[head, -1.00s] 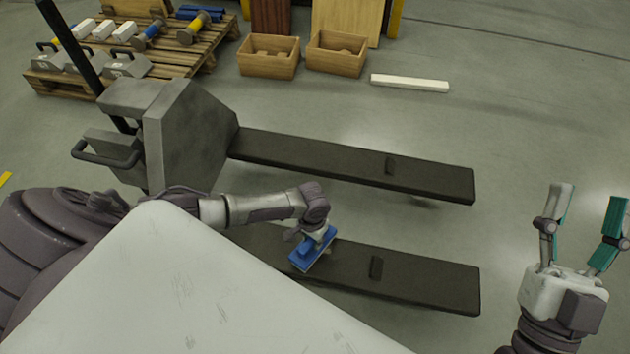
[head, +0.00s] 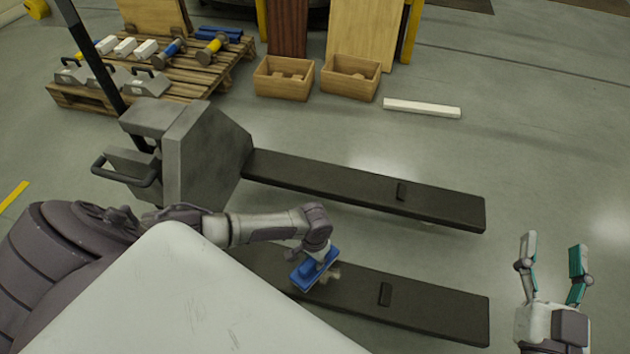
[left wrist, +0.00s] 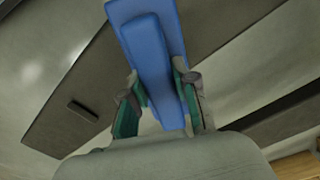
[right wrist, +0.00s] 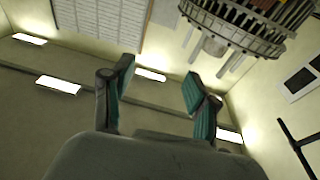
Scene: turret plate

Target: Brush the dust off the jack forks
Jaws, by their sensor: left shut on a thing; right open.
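The pallet jack (head: 205,150) stands at left, its two dark forks reaching right: the far fork (head: 330,182) and the near fork (head: 440,310). Each has a small raised black block. My left gripper (head: 318,250) is shut on a blue brush (head: 312,270), held at the near fork's middle part. The brush (left wrist: 155,70) fills the middle of the left wrist view, between the fingers. Tan bristles show at its right side; I cannot tell whether they touch the fork. No dust can be made out. My right gripper (head: 553,275) is open and empty, right of the fork tips.
A wooden pallet (head: 190,75) with weights and rollers is at the back left. Two wooden boxes (head: 284,80) (head: 350,78) and a white bar (head: 421,108) lie behind the forks. The floor at right is clear. The right wrist view shows walls and ceiling lamps.

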